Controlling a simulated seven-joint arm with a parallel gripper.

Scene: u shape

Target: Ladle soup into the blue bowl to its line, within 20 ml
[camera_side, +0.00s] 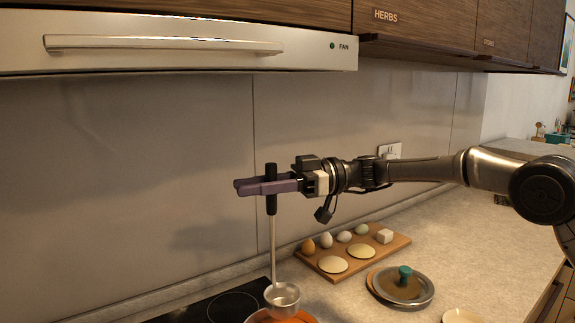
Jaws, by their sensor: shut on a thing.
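My gripper (268,187) has purple fingers and is shut on the black handle of the ladle (272,243). The ladle hangs upright, with its thin metal shaft pointing down. Its metal cup (282,295) is at the bottom of the view, over or at the orange-rimmed pot (305,317). Most of the pot is cut off by the lower edge, so I cannot tell how much soup is in it or whether the cup touches it. The blue bowl is not in view.
The dark hob (190,314) lies left of the pot. A wooden board (385,252) with several eggs, a white block and two flat pale rounds stands behind, to the right. A lid with a green knob (405,273) lies in front of it. The hood (180,45) and cupboards hang above.

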